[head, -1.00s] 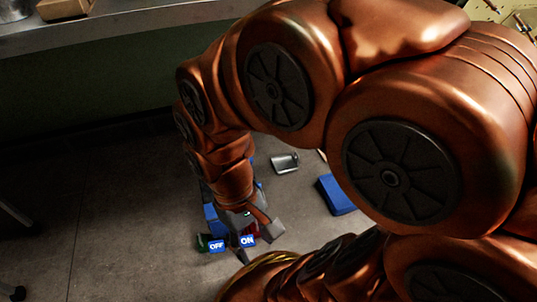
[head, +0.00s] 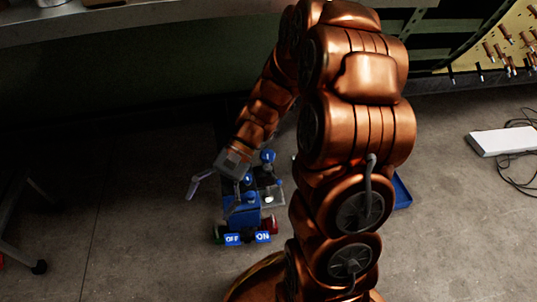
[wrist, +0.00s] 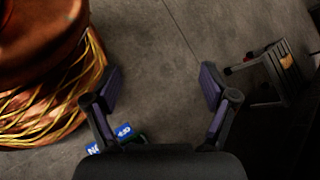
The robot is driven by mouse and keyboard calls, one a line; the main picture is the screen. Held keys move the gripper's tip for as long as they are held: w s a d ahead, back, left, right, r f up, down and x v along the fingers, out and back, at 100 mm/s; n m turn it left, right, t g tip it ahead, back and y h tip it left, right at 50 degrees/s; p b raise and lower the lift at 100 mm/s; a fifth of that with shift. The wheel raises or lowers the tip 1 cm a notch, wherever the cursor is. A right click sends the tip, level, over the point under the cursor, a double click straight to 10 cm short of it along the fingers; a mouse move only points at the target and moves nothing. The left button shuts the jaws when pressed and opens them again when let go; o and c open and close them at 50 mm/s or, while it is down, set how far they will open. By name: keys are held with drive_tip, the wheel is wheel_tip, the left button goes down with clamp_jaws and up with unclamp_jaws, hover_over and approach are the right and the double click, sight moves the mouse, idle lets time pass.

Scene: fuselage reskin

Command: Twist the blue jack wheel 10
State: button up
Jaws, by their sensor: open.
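A blue device (head: 243,212) stands on the floor in the head view, with OFF and ON labels on its front. Blue round parts (head: 267,157) show behind it. I cannot read a number on them, so I cannot tell which is jack wheel 10. My gripper (head: 197,184) is at the upper left of the device, tilted toward the left. The OFF/ON labels (wrist: 123,130) show low there, partly hidden behind the left finger and the gripper body.
My arm hides the floor right of the device. A blue tray-like edge (head: 402,192) shows beyond it. A white box (head: 500,141) with cables lies at the right. Dark legs (head: 38,266) stand at the left. A bench edge (head: 150,17) runs along the top.

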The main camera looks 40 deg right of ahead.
drive_tip(key=w+d+f+m+t+y, duration=0.4)
drive_tip(key=w+d+m+t, duration=0.15)
drive_tip(key=w, duration=0.45)
drive_tip(key=m+t+h, duration=0.7)
drive_tip(key=m+t, duration=0.7)
drive_tip(key=m, duration=0.3)
approach(268, 154)
drive_tip(key=x, duration=0.3)
drive_tip(key=shift+b+x, duration=1.35)
drive_tip(key=shift+x, duration=2.1)
drive_tip(key=shift+d, duration=0.1)
drive_tip(key=c, duration=1.2)
drive_tip(key=shift+o, duration=0.2)
drive_tip(key=shift+w+r+t+p, duration=0.15)
drive_tip(key=shift+t+p, duration=0.2)
drive_tip(key=shift+p, duration=0.25)
